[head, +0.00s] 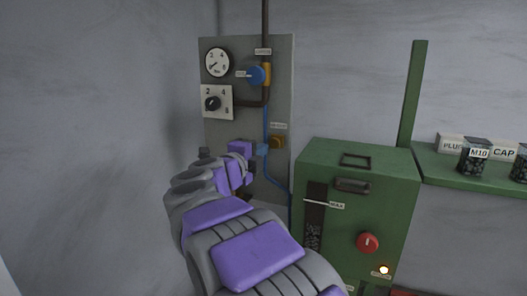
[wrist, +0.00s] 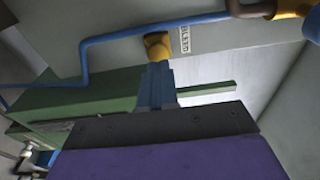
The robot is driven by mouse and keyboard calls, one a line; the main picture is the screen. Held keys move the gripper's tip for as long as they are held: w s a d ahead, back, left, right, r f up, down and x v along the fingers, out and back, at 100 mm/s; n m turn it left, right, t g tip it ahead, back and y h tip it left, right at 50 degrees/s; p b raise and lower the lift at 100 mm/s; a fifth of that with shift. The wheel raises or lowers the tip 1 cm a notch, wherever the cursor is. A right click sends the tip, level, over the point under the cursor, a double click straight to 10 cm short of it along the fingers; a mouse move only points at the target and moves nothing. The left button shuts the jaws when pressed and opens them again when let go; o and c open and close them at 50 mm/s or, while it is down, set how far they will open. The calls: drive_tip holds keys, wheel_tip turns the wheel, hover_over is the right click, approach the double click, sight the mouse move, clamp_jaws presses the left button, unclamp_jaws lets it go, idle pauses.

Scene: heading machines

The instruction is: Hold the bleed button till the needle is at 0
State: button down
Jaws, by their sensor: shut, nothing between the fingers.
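The bleed button (head: 278,142) is a small yellow-orange block on the grey panel, under a small label. In the wrist view the button (wrist: 158,45) sits beside its BLEED label (wrist: 184,40). My gripper (head: 263,149) is shut and empty, its blue fingertips just left of the button in the head view. In the wrist view the fingertips (wrist: 156,68) reach up to the button's near end; I cannot tell whether they touch or press it. The round white gauge (head: 217,62) is at the panel's top left. Its dark needle seems to point lower left; the exact reading is too small.
A black selector knob (head: 213,103) and a blue valve handle (head: 257,75) are on the panel (head: 283,75) above my gripper. A blue pipe (head: 273,180) runs down the panel.

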drive_tip(key=shift+w+a+b+v, duration=0.5)
drive_tip(key=shift+a+v, duration=0.3)
drive_tip(key=shift+v, duration=3.5)
drive_tip(key=s+d+f+n+g+y+b, duration=0.15)
drive_tip(key=s+f+n+y+b, duration=0.25)
drive_tip(key=f+n, duration=0.4)
drive_tip(key=s+d+f+n+g+y+b, duration=0.1)
drive_tip(key=s+f+n+g+y+b, duration=0.35)
drive_tip(key=f, duration=0.55)
drive_tip(key=s+d+f+n+g+y+b, duration=0.1)
drive_tip(key=s+d+f+n+y+b, duration=0.25)
drive_tip(key=f+n, duration=0.55)
drive_tip(key=s+d+f+g+h+b, duration=0.1)
drive_tip(key=s+d+f+g, duration=0.2)
drive_tip(key=s+d+f, duration=0.3)
drive_tip(key=s+d+f+n+g+h+b, duration=0.1)
drive_tip(key=s+d+f+g, duration=0.3)
drive_tip(key=s, duration=1)
drive_tip(key=s+d+f+g+h+b, duration=0.2)
drive_tip(key=s+d+f+g+b, duration=0.1)
drive_tip(key=s+d+f, duration=0.5)
wheel_tip(320, 180, down, 2)
drive_tip(key=s+g, duration=0.1)
drive_tip(key=s, duration=0.1)
drive_tip(key=shift+s+f+n, duration=0.15)
drive_tip(key=shift+s+n, duration=0.15)
drive_tip(key=shift+n, duration=0.05)
